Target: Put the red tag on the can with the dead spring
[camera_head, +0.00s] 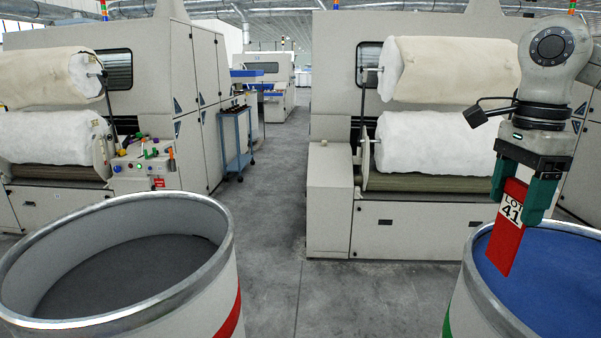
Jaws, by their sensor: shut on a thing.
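My gripper (525,192) is at the right, its green-padded fingers shut on a red tag (505,242). The tag has a white label reading "LOT 41" and hangs tilted, its lower end in front of the right can's opening. The right can (475,290) has a metal rim, a green stripe and a blue inside surface high up near the rim. The left can (225,262) has a metal rim, a red stripe and a dark grey inside surface that sits lower. Whether the tag touches the right can's rim I cannot tell. The springs themselves are hidden.
Two carding machines with white fibre rolls stand behind the cans, one at left (60,207) and one at right (430,232). A control panel (145,172) with coloured knobs is at left. A blue cart (236,140) stands in the aisle. Grey floor between the cans is clear.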

